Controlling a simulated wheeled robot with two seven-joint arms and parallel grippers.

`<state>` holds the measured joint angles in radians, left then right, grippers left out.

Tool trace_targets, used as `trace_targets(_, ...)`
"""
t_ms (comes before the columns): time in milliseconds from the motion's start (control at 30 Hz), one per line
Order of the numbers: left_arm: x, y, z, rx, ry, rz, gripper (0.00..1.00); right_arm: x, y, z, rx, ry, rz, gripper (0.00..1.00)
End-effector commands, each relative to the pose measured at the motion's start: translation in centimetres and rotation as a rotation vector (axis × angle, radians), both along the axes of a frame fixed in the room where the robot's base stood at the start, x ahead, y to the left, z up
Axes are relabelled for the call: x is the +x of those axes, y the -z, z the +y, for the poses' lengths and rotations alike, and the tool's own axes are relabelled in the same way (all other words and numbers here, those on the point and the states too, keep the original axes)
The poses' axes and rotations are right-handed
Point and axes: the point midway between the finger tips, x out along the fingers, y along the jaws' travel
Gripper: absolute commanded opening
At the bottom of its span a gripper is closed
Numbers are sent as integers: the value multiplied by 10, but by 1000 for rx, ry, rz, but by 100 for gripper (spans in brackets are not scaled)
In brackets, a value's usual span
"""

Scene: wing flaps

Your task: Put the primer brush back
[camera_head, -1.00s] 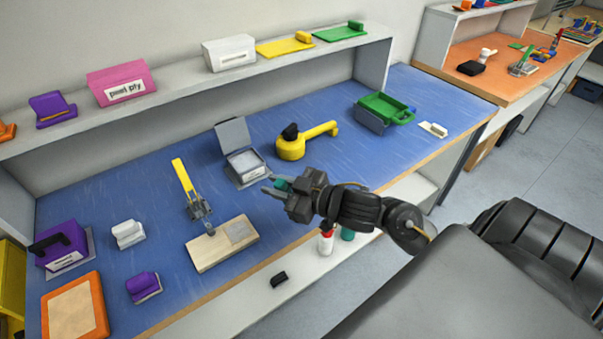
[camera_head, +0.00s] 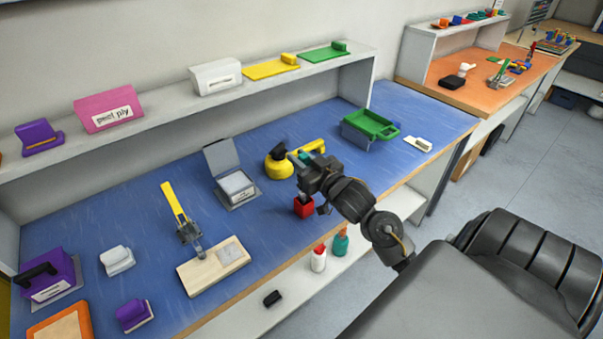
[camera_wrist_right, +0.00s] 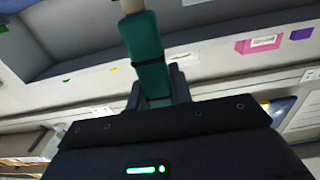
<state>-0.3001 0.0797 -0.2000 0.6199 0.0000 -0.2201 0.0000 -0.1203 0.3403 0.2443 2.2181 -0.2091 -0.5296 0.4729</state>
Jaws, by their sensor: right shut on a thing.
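My right gripper (camera_head: 303,166) is shut on a teal handle, most likely the primer brush, above the front of the blue bench. Only a small teal part shows in the head view. In the right wrist view the teal handle (camera_wrist_right: 148,52) stands out between the fingers (camera_wrist_right: 157,95), with a pale end at the top edge of the picture. A small red block-like thing (camera_head: 303,208) sits on the bench just below my right gripper, partly covered by it. My left gripper is out of view.
A yellow tool (camera_head: 279,165) lies just behind the gripper. A grey open-lidded box (camera_head: 236,187), a wooden board (camera_head: 196,275) with a yellow-handled clamp and a green bin (camera_head: 370,124) stand on the bench. Bottles (camera_head: 319,260) stand on the lower shelf. A long shelf runs behind.

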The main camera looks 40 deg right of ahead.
Motion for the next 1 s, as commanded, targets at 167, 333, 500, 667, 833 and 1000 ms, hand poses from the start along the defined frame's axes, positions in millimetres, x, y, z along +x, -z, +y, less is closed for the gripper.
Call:
trace_targets(167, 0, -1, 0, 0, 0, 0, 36, 0, 9, 0, -1, -1, -1, 0)
trace_targets(333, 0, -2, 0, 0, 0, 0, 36, 0, 25, 0, 1, 0, 3, 0)
trace_targets(500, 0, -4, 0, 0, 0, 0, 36, 0, 44, 0, 0, -1, 2, 0)
trace_targets(667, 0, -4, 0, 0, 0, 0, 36, 0, 46, 0, -2, -1, -2, 0)
trace_targets(833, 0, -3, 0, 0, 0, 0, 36, 0, 47, 0, -2, -1, -1, 0)
trace_targets(1000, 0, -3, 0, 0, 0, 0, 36, 0, 49, 1, -2, -2, -1, 32)
